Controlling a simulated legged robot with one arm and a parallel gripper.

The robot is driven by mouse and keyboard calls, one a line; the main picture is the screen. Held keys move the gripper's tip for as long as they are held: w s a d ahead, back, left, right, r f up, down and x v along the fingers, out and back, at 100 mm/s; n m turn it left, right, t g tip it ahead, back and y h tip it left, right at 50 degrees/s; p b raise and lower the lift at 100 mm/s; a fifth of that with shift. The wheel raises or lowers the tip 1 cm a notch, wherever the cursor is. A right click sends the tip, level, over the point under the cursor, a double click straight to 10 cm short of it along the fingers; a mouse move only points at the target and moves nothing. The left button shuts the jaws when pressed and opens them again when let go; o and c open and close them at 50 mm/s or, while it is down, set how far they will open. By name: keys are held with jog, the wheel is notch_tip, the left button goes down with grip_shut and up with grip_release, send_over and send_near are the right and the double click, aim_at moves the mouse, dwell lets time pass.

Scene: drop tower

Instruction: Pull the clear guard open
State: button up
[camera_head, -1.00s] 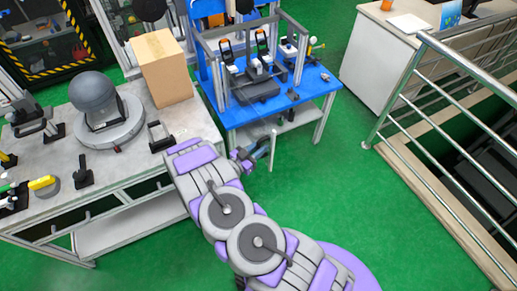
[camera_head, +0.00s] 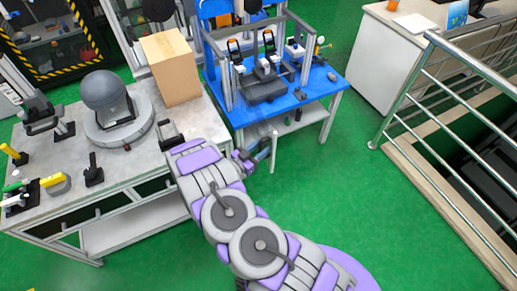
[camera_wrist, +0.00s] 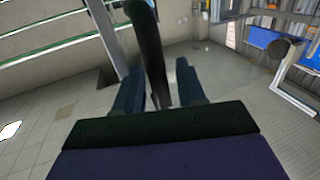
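The drop tower's metal frame (camera_head: 286,77) stands on the blue table (camera_head: 325,88) beyond my gripper. A pale upright bar (camera_head: 274,152) stands at the table's near side, close to my gripper (camera_head: 254,158); it may be an edge of the clear guard. The guard's pane itself is hard to make out. In the wrist view, a dark rounded bar (camera_wrist: 151,45), possibly the guard's handle, runs between my gripper's (camera_wrist: 160,80) fingers. The fingers are apart, with a gap on each side of the bar. Contact deeper in the gripper is hidden.
A grey workbench (camera_head: 146,165) on the left carries a cardboard box (camera_head: 170,68), a grey sphere (camera_head: 104,90) and several tools. A metal railing (camera_head: 424,100) and white counter (camera_head: 380,62) stand at the right. Green floor (camera_head: 335,185) is clear between.

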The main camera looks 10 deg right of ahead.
jog(key=shift+d, duration=0.15)
jog(key=p+v, duration=0.1)
jog(key=v, duration=1.6)
jog(key=shift+a+p, duration=0.25)
jog(key=shift+p, duration=0.05)
jog(key=shift+f, duration=0.1)
